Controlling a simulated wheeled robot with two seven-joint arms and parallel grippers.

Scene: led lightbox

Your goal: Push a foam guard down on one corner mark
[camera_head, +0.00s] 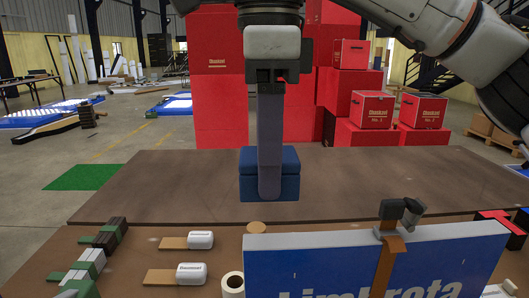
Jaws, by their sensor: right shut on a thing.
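My right gripper (270,190) points straight down near the middle of the view. Its near finger lies across the front of a dark blue block (290,180) and hides the far finger. The gripper is shut on this block, which may be the foam guard. The block has a seam across it and is at the brown work surface (400,180); I cannot tell whether it touches. A blue lettered panel (330,265) stands nearer, at the lower right. I cannot make out a corner mark. My left gripper is not in view.
A clamp-like tool with a brown strip (391,245) is over the panel's top edge. White-ended tan tools (190,272), a white roll (233,284) and green-and-black pieces (105,236) lie at the front left. Red boxes (217,90) stand behind. The brown surface beside the block is clear.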

